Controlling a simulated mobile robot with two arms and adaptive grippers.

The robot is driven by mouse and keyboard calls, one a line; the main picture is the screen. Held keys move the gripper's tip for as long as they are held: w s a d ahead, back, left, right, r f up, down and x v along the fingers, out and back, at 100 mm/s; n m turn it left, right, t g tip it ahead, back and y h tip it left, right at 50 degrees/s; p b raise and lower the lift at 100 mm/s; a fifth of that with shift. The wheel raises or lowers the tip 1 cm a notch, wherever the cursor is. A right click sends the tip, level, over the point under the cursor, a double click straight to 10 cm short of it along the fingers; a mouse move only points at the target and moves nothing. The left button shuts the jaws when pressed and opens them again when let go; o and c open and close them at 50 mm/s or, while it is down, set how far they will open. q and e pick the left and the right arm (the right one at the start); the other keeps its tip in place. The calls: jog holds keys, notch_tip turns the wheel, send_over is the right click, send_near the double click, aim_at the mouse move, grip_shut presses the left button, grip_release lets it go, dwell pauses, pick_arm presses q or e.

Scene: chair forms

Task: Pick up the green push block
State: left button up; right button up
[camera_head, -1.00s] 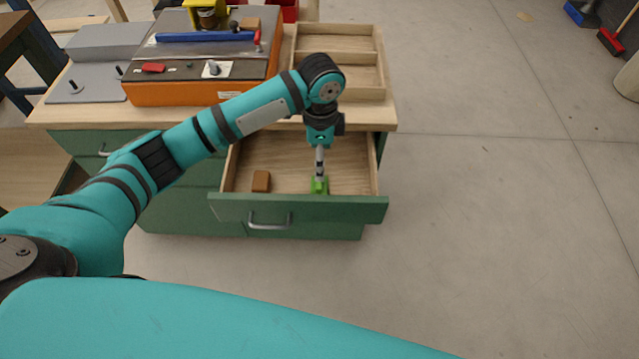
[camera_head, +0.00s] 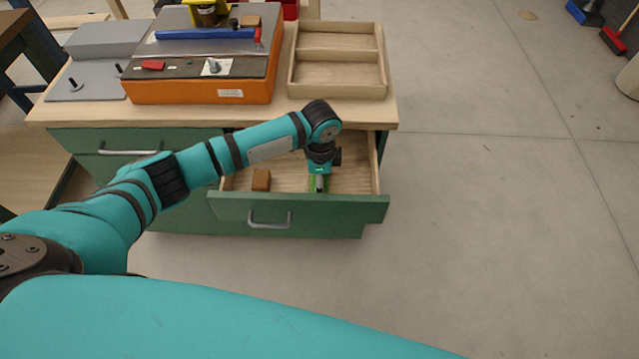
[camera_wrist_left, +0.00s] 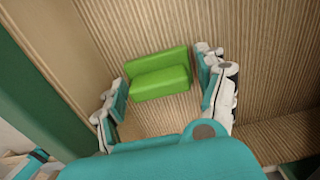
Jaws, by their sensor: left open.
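The green push block (camera_wrist_left: 160,78) lies on the ribbed wooden floor of the open drawer. In the head view only a little of the green block (camera_head: 312,184) shows beside my gripper. My left gripper (camera_head: 319,186) reaches down into the drawer at the block. In the left wrist view my left gripper (camera_wrist_left: 160,98) is open, with one finger on each side of the block. Small gaps seem to show between the fingers and the block; contact is hard to tell. My right gripper is not in view.
The open drawer (camera_head: 340,208) has a green front with a metal handle and also holds a brown block (camera_head: 261,180) to the left. Above it, the worktop carries an orange machine (camera_head: 200,90) and a wooden divided tray (camera_head: 338,90). Clear floor lies to the right.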

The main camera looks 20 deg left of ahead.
pick_arm(q)
jog(key=c, duration=0.9)
